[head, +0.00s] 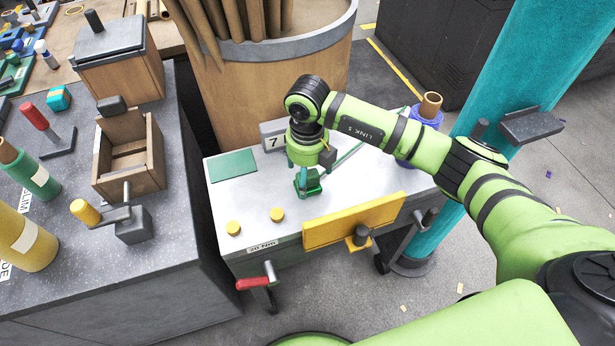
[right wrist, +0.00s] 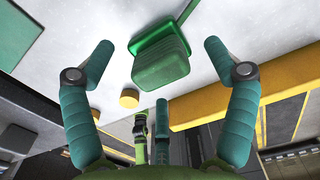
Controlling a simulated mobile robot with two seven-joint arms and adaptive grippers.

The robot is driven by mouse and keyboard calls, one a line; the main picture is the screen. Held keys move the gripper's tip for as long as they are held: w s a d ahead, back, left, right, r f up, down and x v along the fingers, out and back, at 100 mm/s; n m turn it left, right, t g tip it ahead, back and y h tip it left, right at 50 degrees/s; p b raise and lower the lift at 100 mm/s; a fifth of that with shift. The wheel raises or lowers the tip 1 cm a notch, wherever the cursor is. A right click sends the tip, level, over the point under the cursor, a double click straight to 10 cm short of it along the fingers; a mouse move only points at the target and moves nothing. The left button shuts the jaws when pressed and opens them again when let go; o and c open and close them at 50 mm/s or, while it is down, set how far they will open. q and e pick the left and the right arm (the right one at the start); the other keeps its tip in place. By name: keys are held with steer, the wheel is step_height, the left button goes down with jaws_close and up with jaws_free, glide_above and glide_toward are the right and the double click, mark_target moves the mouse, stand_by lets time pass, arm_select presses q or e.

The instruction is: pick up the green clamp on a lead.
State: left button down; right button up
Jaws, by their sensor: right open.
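The green clamp (head: 312,184) lies on the light grey top of a small bench (head: 370,178), just under my right gripper. In the right wrist view the clamp (right wrist: 161,68) is a ribbed green block, with a green lead running off to the upper right. My right gripper (head: 305,192) comes down over it from above. In the head view the gripper partly hides the clamp. My left gripper is not in view.
A yellow bar (head: 353,222) runs along the bench's front edge. Two yellow knobs (head: 277,214) and a green pad (head: 233,165) are left of the clamp. A number 7 block (head: 272,140) stands behind. A teal column (head: 505,95) rises at the right.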

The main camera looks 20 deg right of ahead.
mark_target(308, 174)
step_height(308, 174, down, 2)
steer(key=shift+f, duration=0.25)
steer(key=shift+w+f, duration=0.15)
steer(key=shift+f, duration=0.2)
steer(key=c, duration=1.5)
steer(key=shift+r, duration=0.2)
